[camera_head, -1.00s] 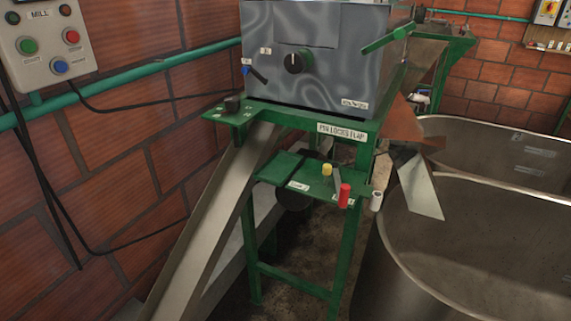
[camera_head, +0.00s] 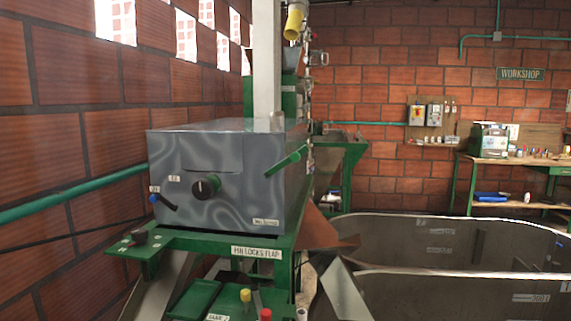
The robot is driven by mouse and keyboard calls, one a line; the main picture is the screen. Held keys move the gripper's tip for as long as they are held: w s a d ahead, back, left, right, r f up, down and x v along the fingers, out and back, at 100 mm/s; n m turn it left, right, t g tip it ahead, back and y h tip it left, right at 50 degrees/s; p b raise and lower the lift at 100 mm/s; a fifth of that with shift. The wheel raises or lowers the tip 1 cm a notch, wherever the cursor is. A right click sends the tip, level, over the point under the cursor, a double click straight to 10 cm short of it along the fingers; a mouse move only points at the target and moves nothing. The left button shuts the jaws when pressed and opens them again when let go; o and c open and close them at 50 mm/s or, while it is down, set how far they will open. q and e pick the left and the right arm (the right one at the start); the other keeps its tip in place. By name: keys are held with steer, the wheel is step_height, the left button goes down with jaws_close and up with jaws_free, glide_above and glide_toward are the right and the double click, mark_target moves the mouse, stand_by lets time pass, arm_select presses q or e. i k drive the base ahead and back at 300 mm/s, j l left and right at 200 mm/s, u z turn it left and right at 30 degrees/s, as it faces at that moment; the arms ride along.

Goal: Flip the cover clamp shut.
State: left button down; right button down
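The grey metal pulper housing (camera_head: 225,185) stands on a green frame, with its cover on top. A green lever handle (camera_head: 287,160) sticks out at its right front edge, slanting up to the right. A small blue-tipped lever (camera_head: 163,201) is at the lower left of the front face, tilted, with its blue end up and left. A dark knob (camera_head: 207,186) is between them. I cannot tell for sure which of these levers is the cover clamp; its label is not readable. Neither of my grippers shows in the view.
A shelf with a sign reading "pin locks flap" (camera_head: 257,252) juts below the housing. Yellow (camera_head: 245,295) and red (camera_head: 265,314) handles stand under it. Large metal tanks (camera_head: 440,245) fill the right. A brick wall (camera_head: 60,130) is close on the left. A workbench (camera_head: 520,160) is behind.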

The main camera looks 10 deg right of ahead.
mark_target(294, 157)
steer(key=k+l+u, duration=0.2)
steer(key=l, duration=0.2)
steer(key=l+u, duration=0.15)
steer(key=l, duration=0.3)
steer(key=k+l+u, duration=0.2)
steer(key=l, duration=0.15)
steer(key=i, duration=0.1)
